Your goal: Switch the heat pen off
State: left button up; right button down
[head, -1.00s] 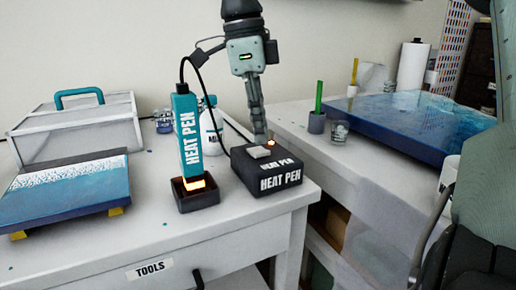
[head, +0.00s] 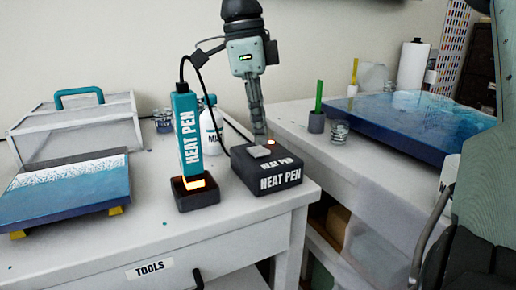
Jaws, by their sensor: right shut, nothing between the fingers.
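The teal heat pen (head: 187,135) stands upright in a small dark holder (head: 197,201) on the left bench, its tip glowing orange. The black heat pen box (head: 266,177) is to its right, with a pale grey switch (head: 258,151) on top. A small lamp (head: 270,142) behind the switch glows orange. My right gripper (head: 260,138) points down over the back of the box, shut and empty, its tips close behind the switch. I cannot tell whether they touch it. My left gripper is not in view.
A white bottle (head: 212,135) stands behind the pen, and a black cable arches over it. A blue resin panel (head: 65,190) lies at the left, before a clear case (head: 75,130). On the right bench are a green stick in a pot (head: 316,123), a glass (head: 339,132) and a blue slab (head: 410,118).

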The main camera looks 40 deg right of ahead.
aim_at(260, 151)
jog(key=shift+f+b, duration=0.5)
jog(key=shift+f, duration=0.35)
jog(key=shift+r, duration=0.15)
notch_tip(260, 151, up, 3)
jog(key=shift+f+p, duration=0.2)
jog(key=shift+p, duration=1.05)
jog(key=shift+r+p, duration=0.6)
jog(key=shift+r, duration=1.5)
